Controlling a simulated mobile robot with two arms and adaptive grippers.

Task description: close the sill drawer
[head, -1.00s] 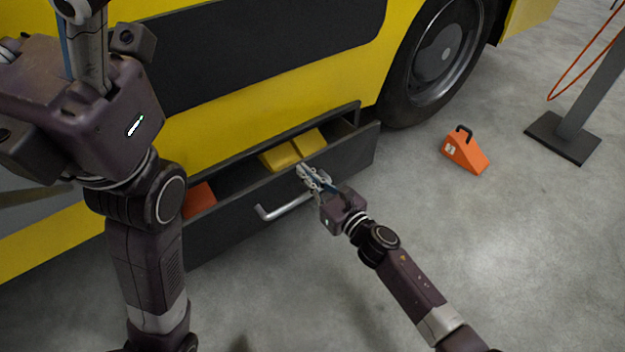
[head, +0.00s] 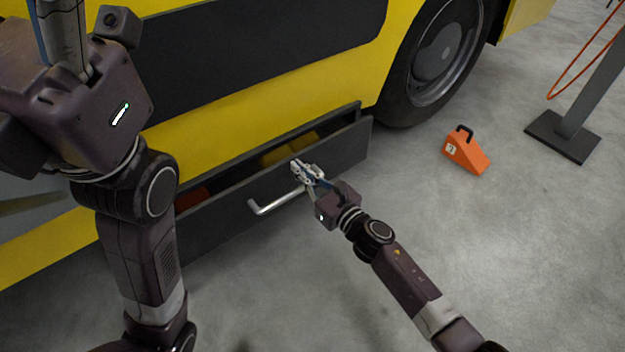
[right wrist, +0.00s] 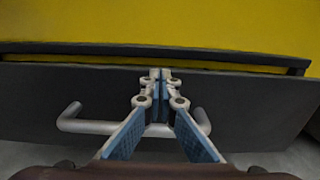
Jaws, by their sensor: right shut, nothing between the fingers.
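The sill drawer (head: 345,150) is a dark grey drawer low in the side of the yellow vehicle. It stands partly open, with a narrow gap behind its front. It also shows in the right wrist view (right wrist: 250,107), with its bar handle (right wrist: 85,125). In the head view the handle (head: 268,206) is to the left of my right gripper (head: 297,170). That gripper is shut and empty, its tips at the drawer front above the handle; contact looks likely but is not certain. In the right wrist view the fingers (right wrist: 161,75) point at the front. My left gripper is out of the head view.
Inside the drawer are yellow blocks (head: 290,150) and an orange-red item (head: 192,198), partly hidden. An orange wheel chock (head: 466,153) lies on the floor right of the wheel (head: 437,55). A grey post base (head: 562,136) stands further right. Floor before the drawer is clear.

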